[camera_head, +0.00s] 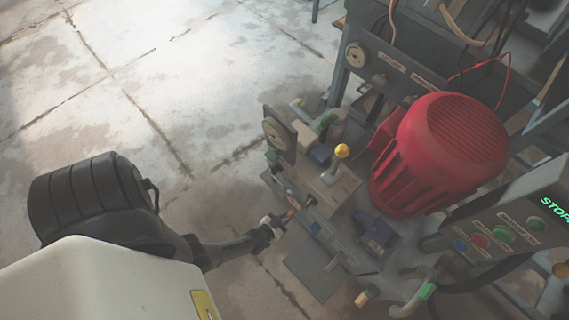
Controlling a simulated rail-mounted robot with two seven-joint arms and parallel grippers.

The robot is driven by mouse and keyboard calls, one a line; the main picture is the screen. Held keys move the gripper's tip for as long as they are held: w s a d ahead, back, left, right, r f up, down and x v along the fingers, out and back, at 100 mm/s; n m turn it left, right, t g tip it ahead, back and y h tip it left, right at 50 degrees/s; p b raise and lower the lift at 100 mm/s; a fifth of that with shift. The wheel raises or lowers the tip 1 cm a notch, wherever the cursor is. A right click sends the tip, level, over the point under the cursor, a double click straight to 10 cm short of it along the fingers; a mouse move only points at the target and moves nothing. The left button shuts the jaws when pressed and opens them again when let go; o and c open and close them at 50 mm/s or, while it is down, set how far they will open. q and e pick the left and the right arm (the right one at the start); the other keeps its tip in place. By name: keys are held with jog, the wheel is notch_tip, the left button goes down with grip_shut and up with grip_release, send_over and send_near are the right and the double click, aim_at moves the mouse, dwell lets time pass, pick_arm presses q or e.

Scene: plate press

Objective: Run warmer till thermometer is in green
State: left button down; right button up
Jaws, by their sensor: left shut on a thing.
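My left gripper (276,226) reaches in from the left to the front of the machine's low panel. It is shut on a small part there, mostly hidden by the fingers; a small orange tip (290,213) shows beside them. A round dial gauge (275,133) stands on a grey plate above this panel, and another round dial (355,55) sits on the rear frame. I cannot tell which is the thermometer, and no needle or green zone is readable. My right gripper is not in view.
A large red motor (452,140) fills the right of the machine. A yellow-knobbed lever (342,152) stands upright near the middle. A control box (510,225) with coloured buttons and a green "STOP" display is at the right. Bare concrete floor (130,70) lies at the left.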

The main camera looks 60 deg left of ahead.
aim_at(289, 214)
pick_arm(q)
jog(key=r+g+p, duration=0.1)
jog(key=g+p, duration=0.1)
jog(key=p, duration=0.2)
jog(key=r+g+h+p, duration=0.1)
jog(key=g+p, duration=0.1)
jog(key=p, duration=0.2)
jog(key=shift+w+r, duration=0.2)
jog(key=shift+r, duration=0.15)
jog(key=g+p, duration=0.2)
jog(key=shift+w+r+p, duration=0.15)
jog(key=shift+p, duration=0.15)
jog(key=shift+a+g+h, duration=0.1)
jog(key=shift+g+h, duration=0.2)
